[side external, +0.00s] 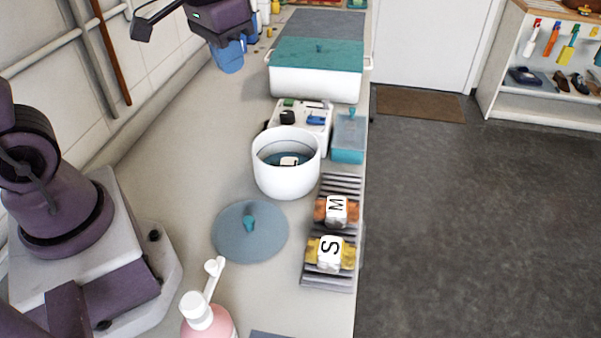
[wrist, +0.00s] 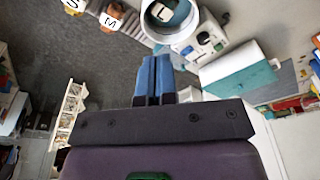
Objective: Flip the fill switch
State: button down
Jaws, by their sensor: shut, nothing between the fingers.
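A small white box (side external: 318,135) with green (side external: 289,102), black (side external: 287,117) and blue (side external: 316,120) parts on top stands behind the white pot. I cannot tell which part is the fill switch. The box also shows in the wrist view (wrist: 208,42), up and right of the fingers. My gripper (side external: 229,66) hangs above the counter at the upper left of the side view, behind and left of the box and apart from it. In the wrist view its blue fingers (wrist: 156,60) are together and empty.
The white pot (side external: 286,178) holds a lettered block. A large white container (side external: 316,85) with a teal lid and a small teal box (side external: 348,140) stand close by. Lettered blocks lie on a ridged grey rack (side external: 327,284). A round lid (side external: 262,240) and a pink bottle (side external: 208,326) are in front.

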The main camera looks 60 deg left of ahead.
jog(key=s+d+r+t, duration=0.1)
jog(key=s+r+t, duration=0.1)
jog(key=s, duration=0.2)
jog(key=s+d+r+m+t, duration=0.1)
jog(key=s+d+r, duration=0.1)
jog(key=s, duration=0.3)
jog(key=shift+s+r+t, duration=0.3)
jog(key=shift+r+t, duration=0.05)
jog(key=shift+t, duration=0.05)
jog(key=shift+f, duration=0.1)
jog(key=w+a+f+n+g, duration=0.1)
jog(key=w+a+f+n, duration=0.1)
jog(key=w, duration=0.8)
jog(key=w+a+f+n+g+y, duration=0.1)
jog(key=w+a+f+n, duration=0.2)
jog(key=w+f, duration=0.3)
jog(key=w+a+f+n+g+y, duration=0.1)
jog(key=w+a+f+n, duration=0.1)
jog(key=w, duration=1.3)
jog(key=shift+a+f+n, duration=0.35)
jog(key=shift+f+n, duration=0.55)
jog(key=shift+f, duration=0.15)
